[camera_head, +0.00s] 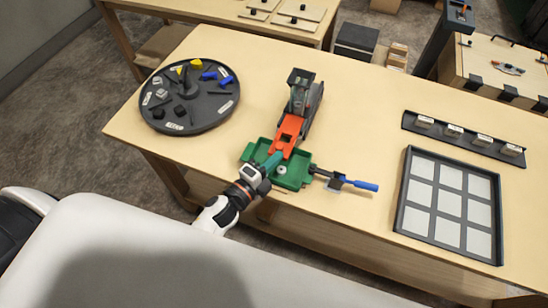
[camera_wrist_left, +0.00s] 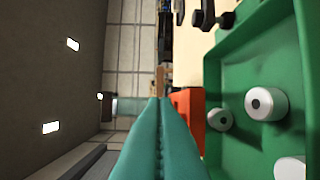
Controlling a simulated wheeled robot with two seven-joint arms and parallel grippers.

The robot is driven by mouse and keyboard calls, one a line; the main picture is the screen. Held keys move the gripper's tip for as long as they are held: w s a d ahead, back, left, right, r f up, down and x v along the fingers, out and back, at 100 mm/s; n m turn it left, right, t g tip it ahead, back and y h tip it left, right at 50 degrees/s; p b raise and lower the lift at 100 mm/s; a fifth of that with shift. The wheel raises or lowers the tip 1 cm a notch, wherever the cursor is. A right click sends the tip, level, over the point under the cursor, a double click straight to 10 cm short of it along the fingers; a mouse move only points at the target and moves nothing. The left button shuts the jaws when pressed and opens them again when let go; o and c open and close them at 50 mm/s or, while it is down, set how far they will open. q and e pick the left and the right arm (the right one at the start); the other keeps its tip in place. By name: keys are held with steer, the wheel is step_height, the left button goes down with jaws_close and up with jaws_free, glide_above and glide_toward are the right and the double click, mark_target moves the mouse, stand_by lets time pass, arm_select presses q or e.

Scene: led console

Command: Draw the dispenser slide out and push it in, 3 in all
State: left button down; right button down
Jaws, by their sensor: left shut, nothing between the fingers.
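The dispenser (camera_head: 306,88) is a dark upright body with a black hopper on top, standing on the table. Its orange slide (camera_head: 287,132) sticks out of the front toward the green tray (camera_head: 305,177). My left gripper (camera_head: 274,160) has teal fingers and is shut and empty, at the front end of the slide above the tray's back edge. In the left wrist view the shut fingers (camera_wrist_left: 160,110) partly cover the orange slide (camera_wrist_left: 190,112); I cannot tell whether they touch it. White round pieces (camera_wrist_left: 265,104) lie in the tray. My right gripper is not in view.
A dark round tray (camera_head: 205,113) with small parts is at the left. A blue-handled tool (camera_head: 358,185) rests right of the green tray. A framed grid board (camera_head: 404,190) and a dark strip with labelled blocks (camera_head: 465,137) are at the right. The table between is clear.

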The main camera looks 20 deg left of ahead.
mark_target(288, 133)
arm_select(q)
steer(key=w+b, duration=0.2)
steer(key=w, duration=0.9)
steer(key=shift+d+f, duration=0.1)
steer(key=shift+d, duration=0.05)
steer(key=shift+w, duration=0.2)
steer(key=shift+r, duration=0.3)
